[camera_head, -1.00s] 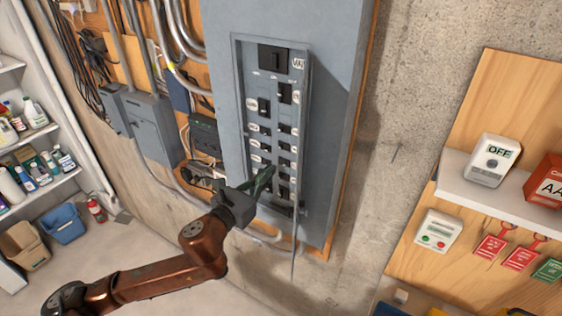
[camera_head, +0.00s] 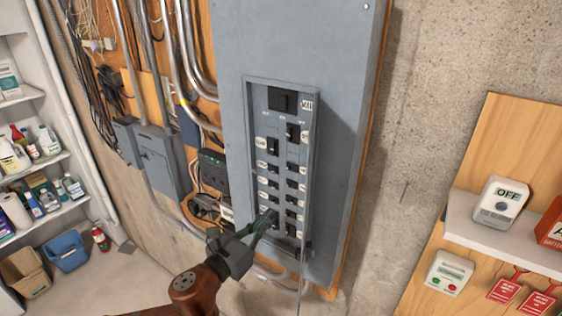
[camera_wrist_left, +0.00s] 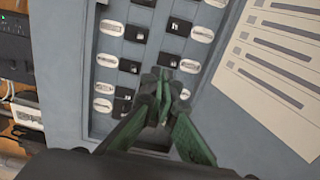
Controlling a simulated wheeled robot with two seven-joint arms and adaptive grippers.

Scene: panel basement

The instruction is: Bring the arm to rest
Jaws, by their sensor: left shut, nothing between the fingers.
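My left gripper (camera_head: 262,226) is shut and empty, its green fingers pressed together. It is at the lower left part of the breaker panel (camera_head: 335,120), in front of the lower breakers. In the left wrist view its fingertips (camera_wrist_left: 163,88) overlap the lower end of the breaker columns and hide some breakers. I cannot tell whether the tips touch one. The black breakers (camera_head: 273,147) stand in two columns with oval labels, below a larger main breaker (camera_head: 282,100). My copper-coloured left arm comes in from the bottom left. My right gripper is not in view.
A printed sheet (camera_wrist_left: 275,60) is beside the breakers. Grey boxes (camera_head: 158,160) and conduits are left of the panel. Shelves with bottles (camera_head: 42,205), a blue bin (camera_head: 67,251) and a fire extinguisher (camera_head: 100,239) are further left. A white shelf (camera_head: 500,245) with an OFF device (camera_head: 500,203) is at right.

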